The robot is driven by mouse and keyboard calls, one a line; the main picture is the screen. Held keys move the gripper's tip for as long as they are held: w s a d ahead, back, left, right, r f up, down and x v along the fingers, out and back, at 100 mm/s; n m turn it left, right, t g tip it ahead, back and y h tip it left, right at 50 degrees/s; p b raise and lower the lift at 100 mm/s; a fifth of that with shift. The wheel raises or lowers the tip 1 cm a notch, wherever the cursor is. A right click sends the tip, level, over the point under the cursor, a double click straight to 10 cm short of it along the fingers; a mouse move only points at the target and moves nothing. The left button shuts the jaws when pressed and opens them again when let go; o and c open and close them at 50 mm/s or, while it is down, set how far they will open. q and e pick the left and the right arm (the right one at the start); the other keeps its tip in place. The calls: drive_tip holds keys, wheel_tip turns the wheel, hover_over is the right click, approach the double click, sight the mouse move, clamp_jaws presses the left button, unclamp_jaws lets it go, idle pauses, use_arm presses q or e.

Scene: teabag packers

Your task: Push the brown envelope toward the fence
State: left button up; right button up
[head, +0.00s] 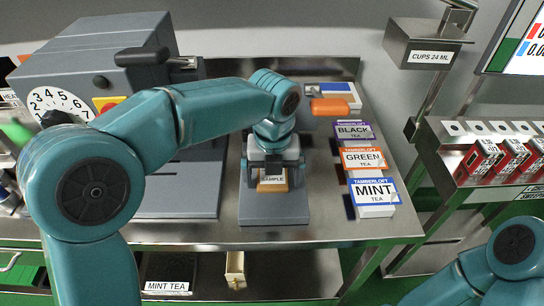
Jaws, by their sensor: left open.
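The brown envelope (272,187), with a white label reading SAMPLE, lies on a grey plate (272,211) on the steel table. Only its near part shows. My left gripper (273,176) points down over it, open, with one finger at each side of the envelope; I cannot tell whether they touch it. The fence cannot be made out; my left gripper and wrist cover the far part of the plate. My right arm shows at the lower right, but its gripper is out of view.
A grey machine with a numbered dial (55,103) stands left. An orange handle (329,107) is behind, right of my wrist. Black, green and mint tea boxes (373,192) line the right side. The steel table (330,232) is bare at front right.

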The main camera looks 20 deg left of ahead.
use_arm(q)
wheel_tip(320, 180, up, 16)
drive_tip(key=p, duration=0.3)
drive_tip(key=shift+p, duration=0.35)
drive_tip(key=shift+f, duration=0.1)
drive_tip(key=shift+s, duration=0.1)
